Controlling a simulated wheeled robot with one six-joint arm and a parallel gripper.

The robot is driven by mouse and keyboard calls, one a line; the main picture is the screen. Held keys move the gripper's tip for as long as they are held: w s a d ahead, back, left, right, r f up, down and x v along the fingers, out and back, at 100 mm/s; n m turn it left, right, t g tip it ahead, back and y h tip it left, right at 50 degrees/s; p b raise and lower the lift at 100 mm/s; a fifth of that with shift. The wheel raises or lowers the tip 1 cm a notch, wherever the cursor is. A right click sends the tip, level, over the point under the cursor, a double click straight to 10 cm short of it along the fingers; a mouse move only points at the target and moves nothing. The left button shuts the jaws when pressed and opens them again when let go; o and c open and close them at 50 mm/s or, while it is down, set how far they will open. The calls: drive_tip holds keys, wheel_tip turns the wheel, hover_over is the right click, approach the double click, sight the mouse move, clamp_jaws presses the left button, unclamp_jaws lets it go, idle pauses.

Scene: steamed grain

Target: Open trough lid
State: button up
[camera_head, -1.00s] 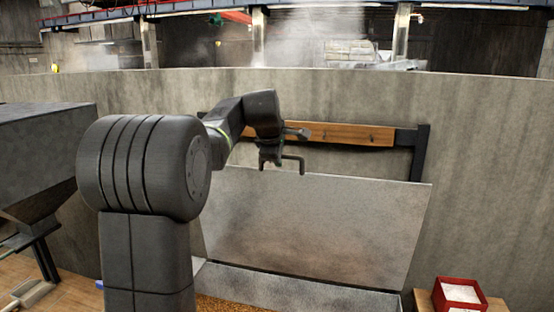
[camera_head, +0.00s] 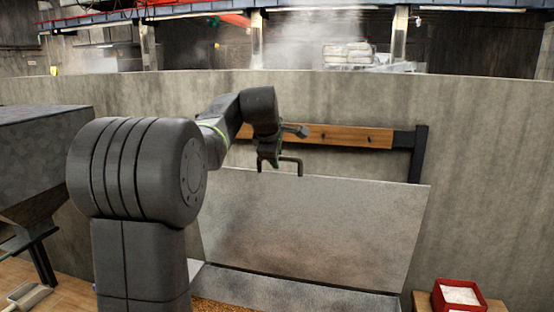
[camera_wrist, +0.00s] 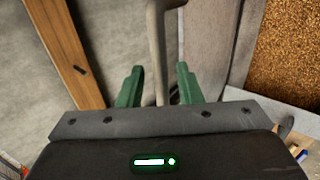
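The trough lid (camera_head: 315,230) is a grey metal panel. In the head view it stands raised, steeply tilted, along the back of the trough (camera_head: 300,291). Its dark bar handle (camera_head: 299,167) is at the top edge, beside my gripper (camera_head: 268,162). In the wrist view the handle (camera_wrist: 156,40) runs between the two green fingers of my gripper (camera_wrist: 159,78). The fingers are apart, with a gap visible on each side of the handle. Brown grain (camera_wrist: 288,55) shows at the right of the wrist view, and a little shows in the trough in the head view.
A wooden rail (camera_head: 345,136) on a dark frame is fixed at the concrete wall behind the lid. A red box with white contents (camera_head: 459,298) stands at lower right. A grey hopper (camera_head: 40,150) is at left, with a dustpan (camera_head: 28,296) below on the floor.

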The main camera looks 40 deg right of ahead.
drive_tip(key=b+v, duration=0.1)
drive_tip(key=v, duration=1.1)
drive_tip(key=shift+r+b, duration=0.25)
drive_tip(key=shift+b, duration=0.05)
drive_tip(key=shift+s, duration=0.1)
drive_tip(key=p+x, duration=0.2)
drive_tip(key=x, duration=1.1)
drive_tip(key=shift+f, duration=0.45)
drive_tip(key=shift+a, duration=0.1)
